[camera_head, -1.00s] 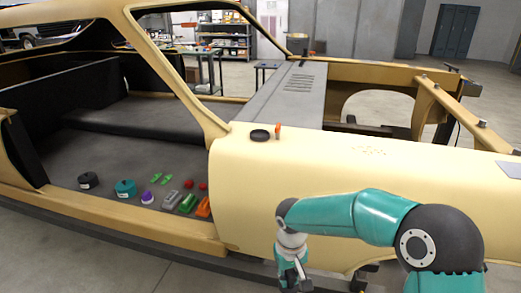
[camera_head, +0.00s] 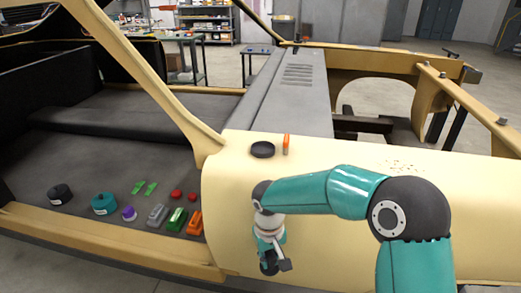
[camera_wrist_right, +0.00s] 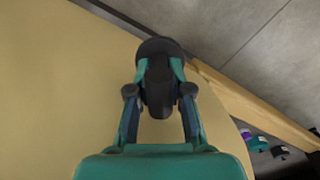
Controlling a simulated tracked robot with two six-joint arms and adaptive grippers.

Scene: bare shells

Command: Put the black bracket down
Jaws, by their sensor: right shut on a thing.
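My right gripper (camera_head: 270,257) hangs at the lower middle of the head view, in front of the cream car body side. It is shut on the black bracket (camera_head: 286,265), which shows as a small dark piece at the fingertips. In the right wrist view, the two fingers of the gripper (camera_wrist_right: 160,72) close on the dark bracket (camera_wrist_right: 159,95), and the cream panel lies behind it. The bracket's full shape is hard to tell. My left gripper is not in view.
The cream car shell (camera_head: 330,235) fills the front. A black round piece (camera_head: 262,149) and an orange piece (camera_head: 286,144) rest on its top. On the grey car floor (camera_head: 130,165) lie a black spool (camera_head: 59,194), a teal spool (camera_head: 105,204) and several small coloured parts.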

